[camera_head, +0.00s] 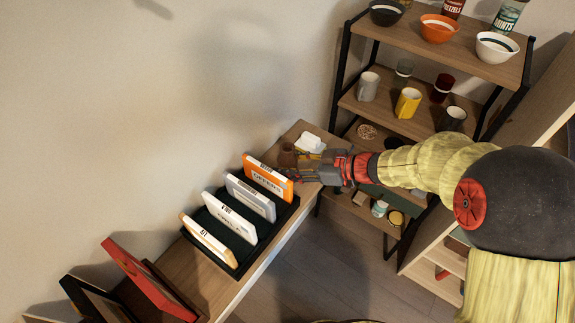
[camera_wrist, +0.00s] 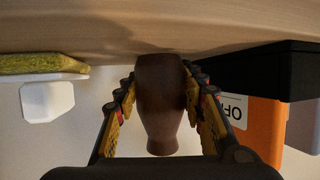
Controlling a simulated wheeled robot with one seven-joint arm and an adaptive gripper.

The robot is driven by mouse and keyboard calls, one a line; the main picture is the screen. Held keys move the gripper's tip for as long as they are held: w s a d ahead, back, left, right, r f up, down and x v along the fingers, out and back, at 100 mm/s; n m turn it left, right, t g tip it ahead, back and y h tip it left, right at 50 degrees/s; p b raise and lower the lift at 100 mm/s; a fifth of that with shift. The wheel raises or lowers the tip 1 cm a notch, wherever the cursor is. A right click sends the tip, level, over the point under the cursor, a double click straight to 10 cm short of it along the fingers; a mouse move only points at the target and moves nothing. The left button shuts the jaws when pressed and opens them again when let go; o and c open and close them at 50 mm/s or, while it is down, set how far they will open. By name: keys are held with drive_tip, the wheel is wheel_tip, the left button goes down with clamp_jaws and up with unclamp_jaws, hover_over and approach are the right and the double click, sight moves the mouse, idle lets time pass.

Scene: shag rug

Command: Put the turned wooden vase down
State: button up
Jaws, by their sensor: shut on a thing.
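The turned wooden vase (camera_wrist: 160,105) is dark brown and smooth, and sits between the two fingers of my gripper (camera_wrist: 159,84) in the wrist view. My gripper is shut on it from both sides. The wrist view is upside down, with the wooden tabletop (camera_wrist: 120,25) along the top. The vase's wide end is at or very near that surface; I cannot tell whether they touch. In the head view the vase (camera_head: 287,154) shows as a small brown shape at the tip of my gripper (camera_head: 294,173), over the far end of the narrow table (camera_head: 197,276).
A black rack (camera_head: 232,258) of upright cases, the orange case (camera_head: 268,177) nearest, stands close beside the vase. A white object (camera_head: 310,142) with a yellow-green sponge (camera_wrist: 42,64) is on its other side. A shelf (camera_head: 395,118) with mugs and bowls stands behind my arm.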

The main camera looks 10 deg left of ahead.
drive_tip(key=o, duration=1.3)
drive_tip(key=shift+r+p, duration=0.25)
drive_tip(key=shift+p, duration=0.2)
drive_tip(key=p+v, duration=0.2)
drive_tip(key=v, duration=1)
drive_tip(key=shift+s, duration=0.1)
